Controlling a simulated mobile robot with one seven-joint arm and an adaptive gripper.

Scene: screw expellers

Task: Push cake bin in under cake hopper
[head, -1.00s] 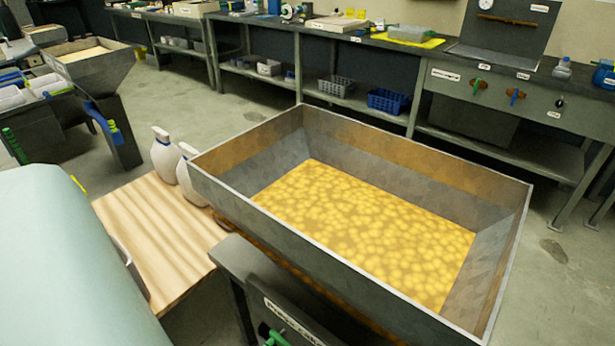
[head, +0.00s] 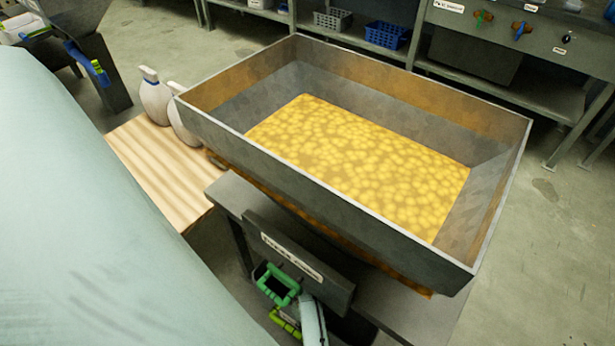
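A large grey open-topped hopper (head: 330,188), partly filled with yellow lumpy material (head: 365,160), fills the middle of the head view. I cannot tell from its label whether it is the cake hopper. A dark labelled panel (head: 325,270) stands on the near side below its rim. Under the label is a green handle (head: 279,285) on a dark part, with a yellow-green handle (head: 284,322) lower down. I cannot identify a cake bin; the space under the hopper is mostly hidden. My gripper cannot be made out.
A wooden board (head: 160,170) with two white bottles (head: 156,98) lies left of the hopper. A bench with blue (head: 386,35) and grey crates stands behind. Another hopper (head: 75,15) is at the upper left. Floor at the right (head: 545,240) is clear.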

